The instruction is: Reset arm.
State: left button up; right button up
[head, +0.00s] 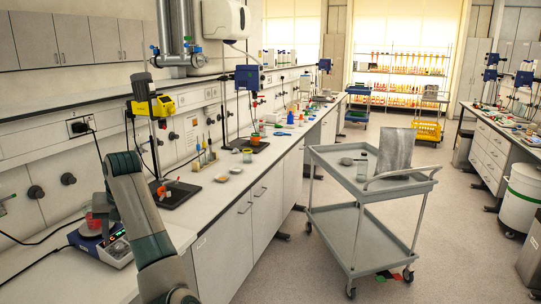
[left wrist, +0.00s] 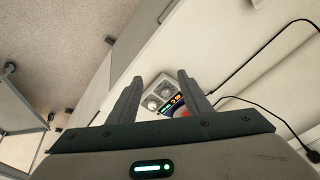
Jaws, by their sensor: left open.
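My left arm rises from the lower edge of the head view over the front of the left bench (head: 215,205). In the left wrist view my left gripper (left wrist: 160,77) shows two grey fingers spread apart with nothing held between them. Beyond the fingers lies a small device with a lit display (left wrist: 173,100), apart from them and partly covered by the gripper. In the head view my arm hides the left gripper's fingers. My right gripper is in neither view.
A grey cart (head: 335,165) stands right of the bench, with open floor (head: 460,235) further right.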

pick_arm(q)
jog(key=s+f+m+t+y, duration=0.1)
jog(key=s+f, duration=0.8)
jog(key=f, duration=0.3)
jog(key=s+f+m, duration=0.1)
jog(key=s+f, duration=0.8)
jog(key=f, duration=0.4)
jog(key=s+d+f+m+h, duration=0.25)
jog(key=s+d, duration=0.35)
jog(key=s, duration=0.4)
jog(key=s+d+f+m+h, duration=0.1)
jog(key=s+d+f, duration=0.2)
jog(key=s+d, duration=0.45)
jog(key=s+d+f+m+h, duration=0.2)
jog(key=s+d, duration=0.2)
jog(key=s, duration=0.7)
notch_tip(320, 180, down, 32)
jog(key=s+g+b, duration=0.1)
jog(key=b, duration=0.3)
jog(key=s+a+f+g+b, duration=0.1)
jog(key=s+a+f+b, duration=0.2)
jog(key=s+f, duration=1.5)
notch_tip(320, 180, down, 3)
jog(key=shift+s+r+y, duration=0.1)
jog(key=shift+s+y, duration=0.15)
jog(key=shift+y, duration=0.1)
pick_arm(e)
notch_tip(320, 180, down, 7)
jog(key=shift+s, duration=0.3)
